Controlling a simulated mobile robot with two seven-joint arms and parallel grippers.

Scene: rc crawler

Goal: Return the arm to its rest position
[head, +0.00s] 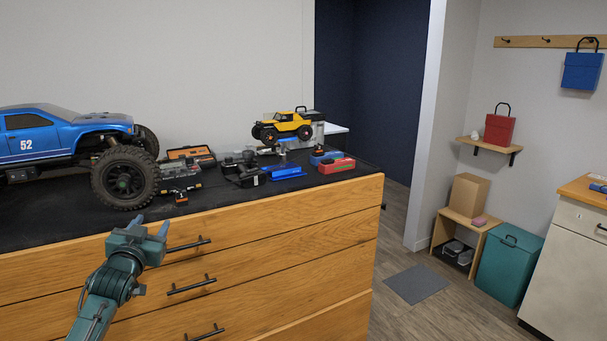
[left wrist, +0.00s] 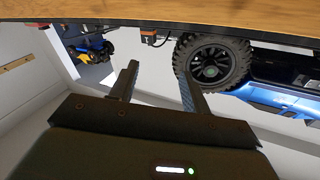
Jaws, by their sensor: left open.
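My left gripper (head: 149,228) is open and empty in the head view. It is in front of the wooden drawer chest (head: 270,235), near the top drawer and below the front edge of its black top. In the left wrist view the two fingers of my left gripper (left wrist: 158,88) stand apart with nothing between them. Beyond them a black wheel (left wrist: 212,65) of the blue truck shows. My right gripper is not in view.
A blue truck (head: 58,137) and a yellow crawler (head: 285,127) stand on the chest top among small tools. Black drawer handles (head: 191,286) stick out near my left arm. Open floor lies right of the chest, with a grey mat (head: 415,284) and a teal box (head: 509,262).

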